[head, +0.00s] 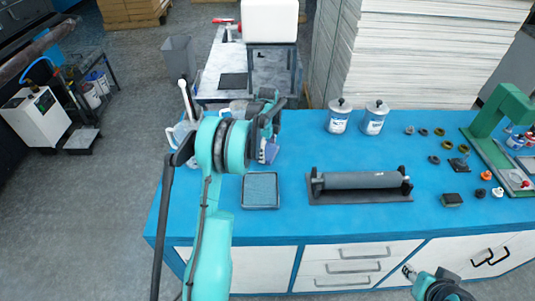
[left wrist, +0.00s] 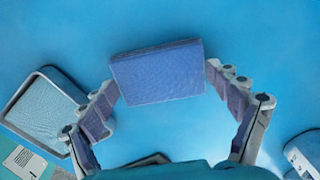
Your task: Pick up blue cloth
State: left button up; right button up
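The blue cloth (left wrist: 157,75) shows in the left wrist view as a folded, block-like lavender-blue piece, slightly tilted. My left gripper (left wrist: 162,80) has its fingers spread wide, one tip against each short side of the cloth. It looks shut on the cloth; the contact at the right tip is hard to see. In the head view my left gripper (head: 268,148) is over the blue table, left of the middle, and mostly hides the cloth.
A grey tray (head: 261,204) lies near the table's (head: 290,222) front edge, right of my left arm. A roller on a base (head: 360,181) stands to its right. Two white cans (head: 374,120) stand at the back. Small parts and a green press (head: 490,118) are at the right.

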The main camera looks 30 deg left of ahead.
aim_at(268, 151)
pick_arm(q)
jog(key=shift+c, duration=0.5)
notch_tip(268, 151, up, 4)
jog(key=shift+r+p, duration=0.2)
jog(key=shift+p, duration=0.7)
jog(key=d+r+p, duration=0.2)
jog(key=d+r, duration=0.4)
jog(key=d, duration=0.5)
jog(key=shift+d+r+p, duration=0.3)
jog(key=shift+d, duration=0.05)
jog(key=shift+w, duration=0.1)
